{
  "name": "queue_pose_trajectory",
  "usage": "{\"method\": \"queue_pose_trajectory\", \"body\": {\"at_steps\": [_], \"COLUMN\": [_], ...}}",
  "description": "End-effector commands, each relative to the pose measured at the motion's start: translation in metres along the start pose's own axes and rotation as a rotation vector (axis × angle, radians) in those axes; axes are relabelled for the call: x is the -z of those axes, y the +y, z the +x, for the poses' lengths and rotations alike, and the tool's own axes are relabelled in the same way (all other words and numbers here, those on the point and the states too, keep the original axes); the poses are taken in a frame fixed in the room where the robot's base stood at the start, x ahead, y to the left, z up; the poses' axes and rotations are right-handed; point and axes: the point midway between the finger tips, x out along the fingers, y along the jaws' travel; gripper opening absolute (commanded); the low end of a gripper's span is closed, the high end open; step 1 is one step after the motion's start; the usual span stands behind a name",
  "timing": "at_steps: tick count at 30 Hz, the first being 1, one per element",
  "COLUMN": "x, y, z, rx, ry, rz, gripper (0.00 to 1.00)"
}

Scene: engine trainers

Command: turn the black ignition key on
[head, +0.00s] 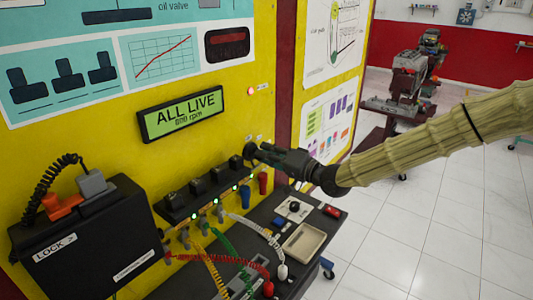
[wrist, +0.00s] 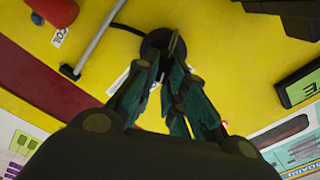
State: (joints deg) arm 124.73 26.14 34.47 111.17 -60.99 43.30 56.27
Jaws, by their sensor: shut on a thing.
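The black ignition key (wrist: 174,44) sits in a round black lock on the yellow panel, seen at the top middle of the wrist view. In the head view the round black lock (head: 250,151) shows at the tip of my gripper (head: 258,153). My gripper also shows in the wrist view (wrist: 168,64), with its dark fingers closed together at the key. It is shut on the key. The fingers hide part of the key, and its exact angle is hard to tell.
A green display (head: 181,112) reads "ALL LIVE". Below it is a black block (head: 205,185) with lit green lamps and coloured cables. A black box (head: 85,240) marked "LOCK" stands at the left. A dark shelf (head: 322,225) holds a tray (head: 303,243). Open tiled floor lies right.

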Motion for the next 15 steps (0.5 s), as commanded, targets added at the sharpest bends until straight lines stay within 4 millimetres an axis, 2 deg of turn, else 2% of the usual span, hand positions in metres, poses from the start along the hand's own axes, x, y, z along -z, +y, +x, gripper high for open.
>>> {"method": "queue_pose_trajectory", "body": {"at_steps": [10, 11, 12, 14, 15], "x": [0.0012, 0.0012, 0.0011, 0.0010, 0.0007], "y": [0.0002, 0.0002, 0.0002, 0.0001, 0.0001], "z": [-0.0001, -0.0001, -0.0001, -0.0001, 0.0000], "rx": [0.000, 0.000, 0.000, 0.000, 0.000], "ry": [0.002, 0.002, 0.002, 0.002, 0.002], "rz": [0.003, 0.003, 0.003, 0.003, 0.003], "gripper": [0.00, 0.16, 0.23, 0.34, 0.34]}}
